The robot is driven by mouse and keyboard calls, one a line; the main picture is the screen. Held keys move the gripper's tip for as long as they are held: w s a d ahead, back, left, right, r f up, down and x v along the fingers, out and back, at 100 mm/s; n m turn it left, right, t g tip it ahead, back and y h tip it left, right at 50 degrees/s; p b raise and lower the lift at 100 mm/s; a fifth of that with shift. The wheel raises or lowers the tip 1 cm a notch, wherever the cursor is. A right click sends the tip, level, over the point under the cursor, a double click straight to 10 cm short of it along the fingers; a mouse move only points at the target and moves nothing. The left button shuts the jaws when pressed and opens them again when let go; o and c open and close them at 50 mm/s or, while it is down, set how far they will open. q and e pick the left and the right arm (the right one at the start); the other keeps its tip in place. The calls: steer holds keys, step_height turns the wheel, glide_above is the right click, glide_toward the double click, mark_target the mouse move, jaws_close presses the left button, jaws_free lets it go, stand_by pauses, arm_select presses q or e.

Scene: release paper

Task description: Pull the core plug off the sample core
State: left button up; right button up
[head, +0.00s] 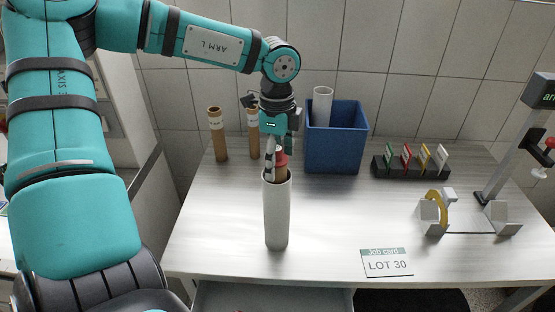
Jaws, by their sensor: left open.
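A tall white tube (277,215) stands upright on the table, and I take it for the sample core. A red plug-like piece (282,159) shows at its top end, partly hidden by my gripper. My left gripper (274,168) points down at the tube's upper end. Its fingers are open beside the red piece; contact between them cannot be made out. Two brown cores with pale labels stand behind: one at the left (218,135), and one (253,135) partly behind my left arm. My right gripper is out of view.
A blue bin (335,145) holding a white roll (322,105) stands behind the tube. A dark rack (410,170) with colored cards, a yellow ring (439,210) on a grey stand and a post device (510,150) are at right. A LOT 30 job card (386,263) lies in front.

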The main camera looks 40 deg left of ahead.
arm_select(q)
steer(key=c, duration=1.2)
steer(key=shift+r+p, duration=0.7)
steer(key=shift+r, duration=1.7)
steer(key=shift+c, duration=0.3)
